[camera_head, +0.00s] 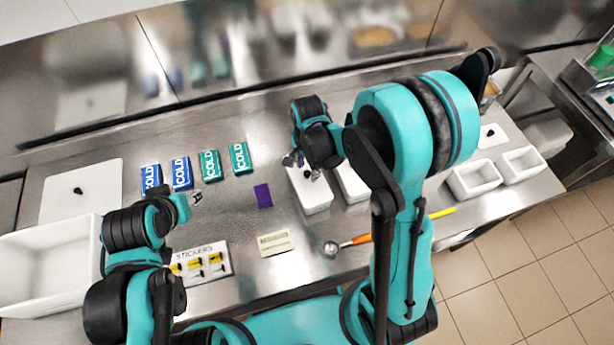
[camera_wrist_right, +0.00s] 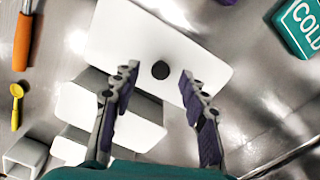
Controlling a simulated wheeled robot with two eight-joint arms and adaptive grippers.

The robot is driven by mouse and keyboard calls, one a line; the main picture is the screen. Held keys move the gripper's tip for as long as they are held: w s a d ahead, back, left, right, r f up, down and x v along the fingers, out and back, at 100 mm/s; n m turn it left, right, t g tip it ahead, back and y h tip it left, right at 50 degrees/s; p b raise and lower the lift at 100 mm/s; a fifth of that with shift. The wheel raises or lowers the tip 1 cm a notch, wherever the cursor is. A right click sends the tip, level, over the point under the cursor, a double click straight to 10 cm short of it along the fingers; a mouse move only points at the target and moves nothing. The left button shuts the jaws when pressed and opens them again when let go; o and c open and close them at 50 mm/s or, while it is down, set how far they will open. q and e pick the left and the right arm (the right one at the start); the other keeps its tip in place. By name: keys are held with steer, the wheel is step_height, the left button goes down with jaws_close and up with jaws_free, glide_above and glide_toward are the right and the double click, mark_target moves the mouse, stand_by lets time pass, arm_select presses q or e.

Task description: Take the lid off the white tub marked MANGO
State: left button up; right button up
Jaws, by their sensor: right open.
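A white lidded tub (camera_head: 314,197) stands on the steel counter under my right gripper, and no MANGO marking is readable on it. In the right wrist view its white lid (camera_wrist_right: 195,58) is a flat rectangle with a round black knob (camera_wrist_right: 160,70) in the middle. My right gripper (camera_wrist_right: 158,75) is open, with one finger on each side of the knob and gaps between. In the head view the right gripper (camera_head: 304,170) partly covers the lid. My left gripper (camera_head: 194,197) is over the counter at the left, away from the tub; its jaws are too small to judge.
Another white tub (camera_head: 353,186) stands close beside, partly hidden by my right arm. Blue and green COLD packs (camera_head: 210,166), a purple piece (camera_head: 263,196) and a STICKERS card (camera_head: 205,263) lie left. An orange-handled scoop (camera_head: 350,242) lies in front. Open white bins (camera_head: 475,190) stand right.

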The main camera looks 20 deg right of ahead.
steer(key=shift+w+f, duration=0.1)
steer(key=shift+f, duration=0.65)
jaws_close()
steer(key=shift+r, duration=0.15)
